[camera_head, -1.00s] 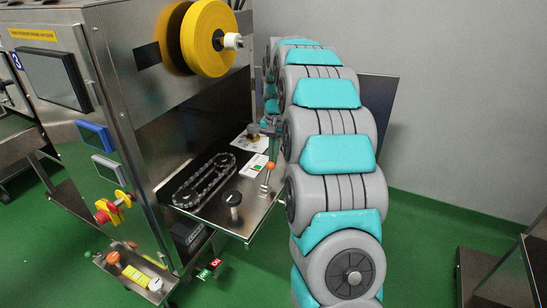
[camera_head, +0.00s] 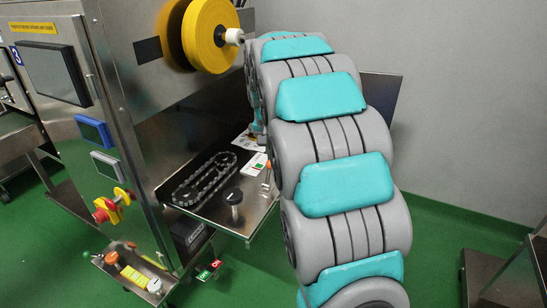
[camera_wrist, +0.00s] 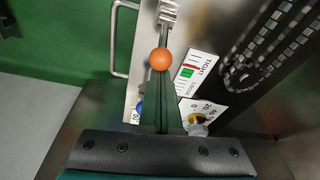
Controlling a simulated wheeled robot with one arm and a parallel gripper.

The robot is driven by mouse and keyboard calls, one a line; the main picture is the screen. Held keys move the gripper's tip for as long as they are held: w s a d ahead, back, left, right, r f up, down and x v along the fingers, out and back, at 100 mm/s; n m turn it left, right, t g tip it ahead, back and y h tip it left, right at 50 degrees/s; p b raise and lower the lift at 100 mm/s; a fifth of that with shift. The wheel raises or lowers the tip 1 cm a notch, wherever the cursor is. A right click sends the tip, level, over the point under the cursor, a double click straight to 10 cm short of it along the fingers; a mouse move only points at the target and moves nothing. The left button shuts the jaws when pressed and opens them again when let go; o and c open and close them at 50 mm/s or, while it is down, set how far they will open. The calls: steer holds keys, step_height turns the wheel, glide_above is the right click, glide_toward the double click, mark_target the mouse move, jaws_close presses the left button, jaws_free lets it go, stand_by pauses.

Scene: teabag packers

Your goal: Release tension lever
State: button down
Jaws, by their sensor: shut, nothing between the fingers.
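The tension lever's orange ball knob (camera_wrist: 160,59) is in the upper middle of the wrist view, with its metal shaft and bracket (camera_wrist: 168,14) above it. In the head view the orange knob (camera_head: 268,164) is barely visible at the edge of my arm. A card reading TIGHT and LOOSE (camera_wrist: 196,74), with red and green marks, lies right of the knob. My gripper (camera_wrist: 163,84) is shut and empty; its fingers point toward the knob and end close by it. Whether they touch it is unclear. In the head view my arm hides the gripper.
A chain loop (camera_head: 205,181) and a black knob (camera_head: 234,199) are on the steel shelf; the chain also shows in the wrist view (camera_wrist: 262,45). A yellow roll (camera_head: 208,36) is mounted above. A metal handle (camera_wrist: 114,40) is left of the lever. Green floor lies beyond.

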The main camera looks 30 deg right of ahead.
mark_target(267, 165)
steer(key=s+a+t+h+b, duration=0.1)
steer(key=b, duration=0.1)
steer(key=s+a+t+h+b, duration=0.1)
steer(key=b, duration=0.1)
steer(key=a+t+h+b, duration=0.1)
steer(key=h+b, duration=0.1)
steer(key=shift+s+a+r, duration=0.25)
steer(key=shift+s, duration=0.15)
steer(key=shift+s+a+t+h+b, duration=0.35)
steer(key=shift+t+h+b, duration=0.15)
steer(key=shift+h+b, duration=0.1)
steer(key=s+a+b, duration=0.1)
steer(key=s+a+f+b, duration=0.1)
steer(key=shift+a+b, duration=0.3)
steer(key=shift+b, duration=0.05)
steer(key=shift+s+f, duration=0.1)
steer(key=shift+f, duration=0.1)
steer(key=shift+r, duration=0.1)
